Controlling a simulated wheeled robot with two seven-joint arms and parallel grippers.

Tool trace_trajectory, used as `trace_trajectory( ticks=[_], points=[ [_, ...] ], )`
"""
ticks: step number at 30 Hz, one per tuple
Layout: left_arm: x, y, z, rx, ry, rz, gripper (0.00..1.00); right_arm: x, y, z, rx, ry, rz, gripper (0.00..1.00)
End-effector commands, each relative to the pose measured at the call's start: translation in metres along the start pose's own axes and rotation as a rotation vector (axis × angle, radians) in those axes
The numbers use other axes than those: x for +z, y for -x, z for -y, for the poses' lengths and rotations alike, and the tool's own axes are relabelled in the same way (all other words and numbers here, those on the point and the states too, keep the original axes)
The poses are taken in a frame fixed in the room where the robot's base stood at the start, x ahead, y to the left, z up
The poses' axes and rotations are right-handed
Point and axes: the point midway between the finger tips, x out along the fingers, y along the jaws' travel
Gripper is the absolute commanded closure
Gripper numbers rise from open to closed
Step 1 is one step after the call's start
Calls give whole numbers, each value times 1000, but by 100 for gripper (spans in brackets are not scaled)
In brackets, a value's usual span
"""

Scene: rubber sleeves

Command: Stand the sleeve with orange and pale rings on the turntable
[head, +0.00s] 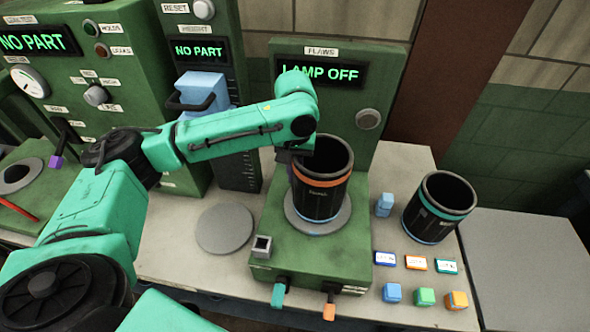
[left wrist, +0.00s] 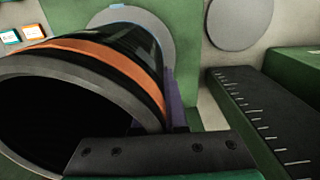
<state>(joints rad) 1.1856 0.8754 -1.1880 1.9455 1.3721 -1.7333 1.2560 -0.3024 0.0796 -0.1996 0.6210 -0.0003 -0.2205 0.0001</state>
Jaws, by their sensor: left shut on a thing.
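The black sleeve with an orange ring near its top and a pale ring at its foot (head: 321,194) is upright over the grey turntable (head: 347,216) of the green flaws station. I cannot tell whether its foot touches the disc. My left gripper (head: 303,160) is shut on the sleeve's wall at the upper left of its rim. In the left wrist view the sleeve (left wrist: 110,62) fills the left side, with the gripper (left wrist: 160,150) at its rim and the turntable (left wrist: 150,22) partly hidden behind it. My right gripper is not in view.
A sleeve with a teal ring (head: 438,210) stands on the bench to the right, near a blue block (head: 384,204). Several small labels and coloured blocks lie in front of it. Two levers (head: 329,308) stick out at the station's front. The flaws display (head: 322,72) reads LAMP OFF.

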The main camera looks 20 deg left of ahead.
Motion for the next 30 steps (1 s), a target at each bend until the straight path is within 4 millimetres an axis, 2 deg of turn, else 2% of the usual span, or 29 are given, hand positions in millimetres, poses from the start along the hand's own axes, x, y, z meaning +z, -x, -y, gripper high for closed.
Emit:
trace_trajectory(
  ticks=[5, 8, 9, 20, 25, 30],
  points=[
    [-1, 1, 0, 3, 1, -4, 100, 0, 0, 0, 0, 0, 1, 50],
    [0, 0, 0, 1, 1, -1, 63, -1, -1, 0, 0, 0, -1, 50],
    [0, 0, 0, 1, 1, -1, 60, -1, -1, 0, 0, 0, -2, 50],
    [-1, 4, -1, 2, 1, -3, 60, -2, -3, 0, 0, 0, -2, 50],
    [-1, 27, -1, 4, 1, -6, 60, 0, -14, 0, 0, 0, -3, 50],
    [-1, 68, -1, 4, 0, -6, 60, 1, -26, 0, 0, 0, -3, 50]
  ],
)
